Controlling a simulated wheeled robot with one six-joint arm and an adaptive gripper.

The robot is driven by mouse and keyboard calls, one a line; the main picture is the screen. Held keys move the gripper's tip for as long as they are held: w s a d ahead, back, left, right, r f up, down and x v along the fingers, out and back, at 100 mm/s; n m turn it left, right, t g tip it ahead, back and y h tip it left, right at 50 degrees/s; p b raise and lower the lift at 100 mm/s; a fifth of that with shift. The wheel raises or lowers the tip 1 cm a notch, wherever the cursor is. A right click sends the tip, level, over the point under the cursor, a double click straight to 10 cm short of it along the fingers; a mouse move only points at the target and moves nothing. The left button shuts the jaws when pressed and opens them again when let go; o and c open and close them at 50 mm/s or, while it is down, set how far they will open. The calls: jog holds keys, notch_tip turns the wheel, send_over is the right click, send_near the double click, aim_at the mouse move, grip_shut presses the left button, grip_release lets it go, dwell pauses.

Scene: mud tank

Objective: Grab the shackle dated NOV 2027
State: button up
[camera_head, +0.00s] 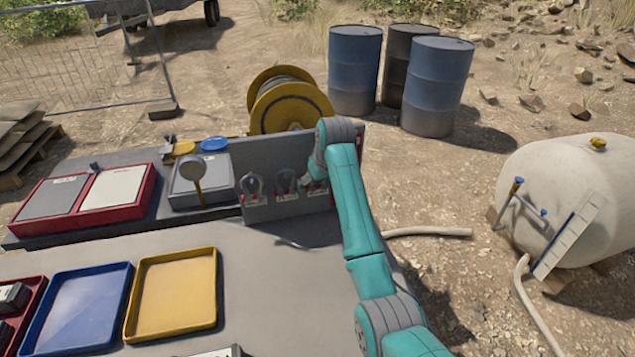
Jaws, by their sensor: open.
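A grey upright board (270,211) at the back of the bench carries grey shackles in a row. The left shackle (252,185) and the middle shackle (286,181) show clearly. The right shackle (317,183) is partly covered by my arm. Small pale tags with red marks sit at the shackles, but their dates are too small to read. My gripper (314,168) is at the right end of the board, close to the right shackle, mostly hidden by my teal arm. It is open; I cannot tell whether it touches the shackle.
A blue tray (91,309) and a yellow tray (136,297) lie on the near bench. A grey scale-like box (217,192) stands left of the board. A yellow cable reel (263,101) is behind it. Barrels (436,85) and a pale tank (575,185) stand on the ground beyond.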

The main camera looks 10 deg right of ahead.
jog(key=c, duration=1.4)
jog(key=shift+o, duration=0.2)
